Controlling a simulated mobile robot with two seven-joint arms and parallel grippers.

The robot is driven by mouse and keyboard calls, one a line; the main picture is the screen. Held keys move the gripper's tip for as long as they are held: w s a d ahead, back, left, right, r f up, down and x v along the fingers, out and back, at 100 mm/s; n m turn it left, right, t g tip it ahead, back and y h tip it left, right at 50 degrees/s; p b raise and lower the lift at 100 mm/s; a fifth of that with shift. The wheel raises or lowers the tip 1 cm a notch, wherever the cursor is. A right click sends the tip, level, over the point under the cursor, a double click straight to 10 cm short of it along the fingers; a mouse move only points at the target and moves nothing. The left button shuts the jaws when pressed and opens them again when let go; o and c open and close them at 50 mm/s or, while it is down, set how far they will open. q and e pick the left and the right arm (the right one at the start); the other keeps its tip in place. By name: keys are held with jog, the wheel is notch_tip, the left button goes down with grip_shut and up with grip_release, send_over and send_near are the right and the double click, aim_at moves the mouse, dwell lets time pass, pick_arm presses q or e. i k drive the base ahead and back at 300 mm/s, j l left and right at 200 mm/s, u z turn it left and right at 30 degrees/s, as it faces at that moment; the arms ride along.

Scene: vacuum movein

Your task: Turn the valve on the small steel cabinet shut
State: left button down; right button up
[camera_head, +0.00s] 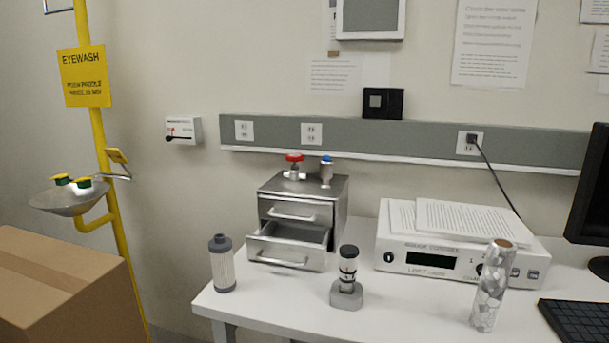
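The small steel cabinet (337,205) stands on the white table, left of centre. It has two drawers; the upper drawer (294,211) is shut and the lower drawer (289,248) is pulled out. On its top sits a valve with a red handle (294,157) on a metal fitting. Beside it, to the right, a second fitting with a blue top (326,160) stands upright. The exact turn of the red handle is too small to tell. Neither of my grippers is in view.
On the white table (270,309) stand a grey filter cartridge (222,265), a dark-topped device (347,280), a gauge controller (427,257) under papers, and a foil-wrapped cylinder (490,288). A monitor (590,190) and keyboard (580,320) are at right. A cardboard box (70,285) and yellow eyewash stand (98,130) are left.

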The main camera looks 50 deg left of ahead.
aim_at(294, 157)
jog(key=u, duration=1.45)
